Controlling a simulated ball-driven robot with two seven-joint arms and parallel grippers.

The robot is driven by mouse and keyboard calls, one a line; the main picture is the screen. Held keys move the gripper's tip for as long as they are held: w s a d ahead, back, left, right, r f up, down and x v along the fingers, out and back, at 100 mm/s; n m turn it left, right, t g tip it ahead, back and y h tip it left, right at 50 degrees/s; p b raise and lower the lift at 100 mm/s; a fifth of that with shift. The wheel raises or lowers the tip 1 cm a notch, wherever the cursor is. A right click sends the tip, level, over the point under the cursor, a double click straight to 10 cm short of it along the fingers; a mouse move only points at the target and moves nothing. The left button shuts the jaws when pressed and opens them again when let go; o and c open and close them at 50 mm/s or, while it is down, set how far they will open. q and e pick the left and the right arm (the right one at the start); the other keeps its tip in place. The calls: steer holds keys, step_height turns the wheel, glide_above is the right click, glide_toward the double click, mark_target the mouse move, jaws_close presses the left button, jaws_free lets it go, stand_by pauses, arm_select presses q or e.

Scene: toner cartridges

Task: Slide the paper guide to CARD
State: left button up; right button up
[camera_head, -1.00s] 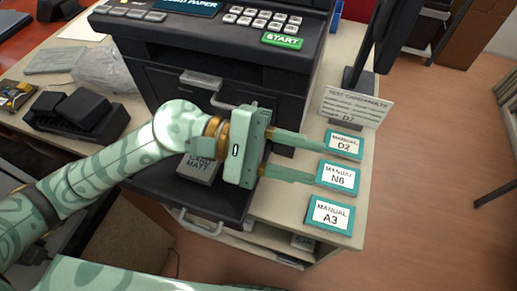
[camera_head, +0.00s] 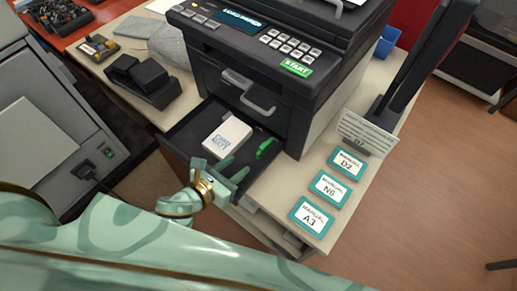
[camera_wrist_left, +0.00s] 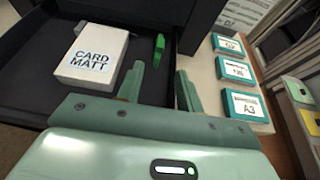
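The green paper guide (camera_head: 266,148) stands in the open black paper drawer (camera_head: 180,140), right of a white pack marked CARD MATT (camera_head: 226,138). In the left wrist view the guide (camera_wrist_left: 159,47) shows just beyond and between my fingertips, apart from them; the pack (camera_wrist_left: 92,53) lies to its left. My left gripper (camera_head: 240,166) is over the drawer's front right part, its fingers apart and empty. Its fingertips also show in the left wrist view (camera_wrist_left: 160,70). No CARD mark for the guide is readable in the drawer. My right gripper is not in view.
The dark printer (camera_head: 265,70) rises behind the drawer. Manual cards D2 (camera_head: 347,163), N6 (camera_head: 328,189) and A3 (camera_head: 310,217) lie on the table to the right. A white sign (camera_head: 368,132) stands behind them. A black device (camera_head: 145,82) sits to the left.

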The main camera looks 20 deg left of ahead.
mark_target(262, 147)
arm_select(q)
steer(key=b+x, duration=0.2)
steer(key=x, duration=0.8)
steer(key=shift+w+d+f, duration=0.1)
steer(key=shift+w+d, duration=0.05)
steer(key=shift+w, duration=0.2)
jaws_close()
